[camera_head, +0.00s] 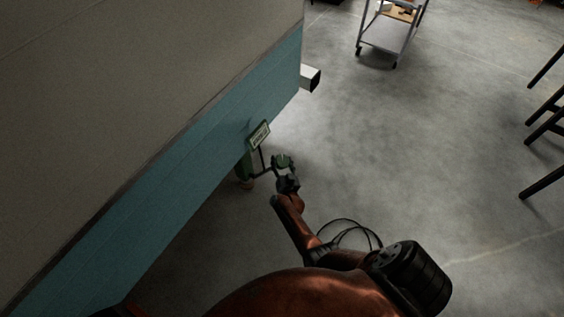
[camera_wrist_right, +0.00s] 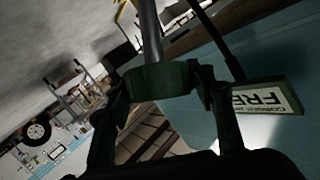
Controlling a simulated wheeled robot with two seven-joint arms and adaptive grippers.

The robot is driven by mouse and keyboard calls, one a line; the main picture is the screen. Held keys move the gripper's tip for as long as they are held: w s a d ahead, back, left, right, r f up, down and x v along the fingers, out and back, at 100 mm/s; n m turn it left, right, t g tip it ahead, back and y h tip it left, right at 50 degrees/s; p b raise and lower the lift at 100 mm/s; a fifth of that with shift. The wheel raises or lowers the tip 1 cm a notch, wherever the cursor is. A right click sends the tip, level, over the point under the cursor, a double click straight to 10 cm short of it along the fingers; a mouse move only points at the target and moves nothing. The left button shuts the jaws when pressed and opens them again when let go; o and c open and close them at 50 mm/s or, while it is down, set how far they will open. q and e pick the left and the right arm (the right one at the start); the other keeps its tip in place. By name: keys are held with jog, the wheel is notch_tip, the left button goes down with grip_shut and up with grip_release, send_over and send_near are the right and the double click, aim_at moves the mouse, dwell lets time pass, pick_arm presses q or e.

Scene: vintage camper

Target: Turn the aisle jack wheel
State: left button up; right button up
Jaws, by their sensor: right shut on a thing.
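The jack (camera_head: 244,168) is a green post beside the lower edge of the camper's teal side. A thin dark arm runs from it to a small green wheel (camera_head: 281,160). My right gripper (camera_head: 285,173) is at this wheel, its arm reaching up from the bottom of the head view. In the right wrist view the two dark fingers are shut on the green wheel (camera_wrist_right: 158,77), one on each side, with a grey rod rising from it. The gripper hides part of the wheel in the head view. My left gripper is not in view.
A grey cart (camera_head: 390,35) and dark legs (camera_head: 545,125) stand farther off. The concrete floor between is clear.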

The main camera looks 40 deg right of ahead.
jog(key=shift+s+f, duration=0.1)
jog(key=o, duration=1.2)
jog(key=shift+c, duration=0.2)
